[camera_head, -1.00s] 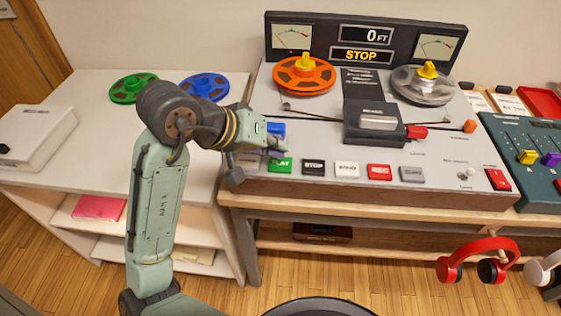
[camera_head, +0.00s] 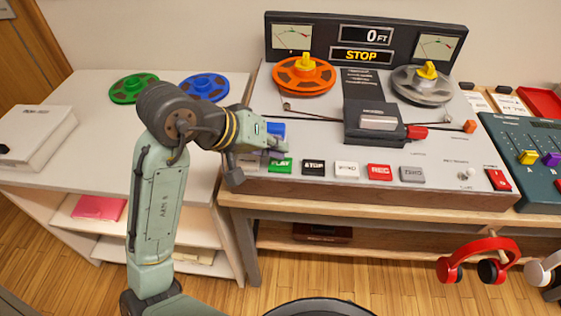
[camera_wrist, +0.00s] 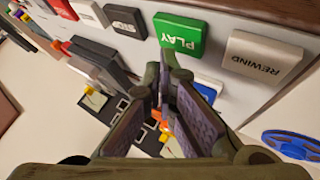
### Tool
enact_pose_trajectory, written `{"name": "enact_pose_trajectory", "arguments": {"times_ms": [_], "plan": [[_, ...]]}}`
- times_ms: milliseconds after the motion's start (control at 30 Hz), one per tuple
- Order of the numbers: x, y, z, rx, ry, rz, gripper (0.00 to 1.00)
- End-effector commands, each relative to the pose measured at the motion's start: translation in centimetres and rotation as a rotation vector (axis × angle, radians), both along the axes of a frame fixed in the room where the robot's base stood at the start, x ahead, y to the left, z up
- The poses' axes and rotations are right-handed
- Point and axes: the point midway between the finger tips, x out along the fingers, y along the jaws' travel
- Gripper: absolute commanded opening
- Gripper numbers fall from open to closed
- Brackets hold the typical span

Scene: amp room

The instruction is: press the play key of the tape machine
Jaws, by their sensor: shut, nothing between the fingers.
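The tape machine (camera_head: 300,185) stands on a wooden bench, and its display reads STOP and 0 FT. The green play key (camera_head: 281,166) is in the row along its front edge, left of the black stop key (camera_head: 314,167). In the wrist view the play key (camera_wrist: 180,33) lies just beyond my fingertips, between the stop key (camera_wrist: 126,20) and the white rewind key (camera_wrist: 263,57). My gripper (camera_head: 277,148) is shut and empty, just above the play key in the head view. I cannot tell whether the fingertips touch it.
An orange reel (camera_head: 304,76) and a clear reel (camera_head: 421,87) sit on the machine. A blue key (camera_head: 276,130) is close behind my gripper. Green (camera_head: 133,88) and blue (camera_head: 205,86) reels lie on the white table to the left. Red headphones (camera_head: 478,258) hang at the front right.

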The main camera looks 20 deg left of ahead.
Motion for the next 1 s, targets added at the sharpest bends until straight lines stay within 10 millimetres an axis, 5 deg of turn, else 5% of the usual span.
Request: {"name": "enact_pose_trajectory", "arguments": {"times_ms": [1000], "plan": [[0.00,0.00,-1.25,0.000,0.000,0.000,0.00]]}}
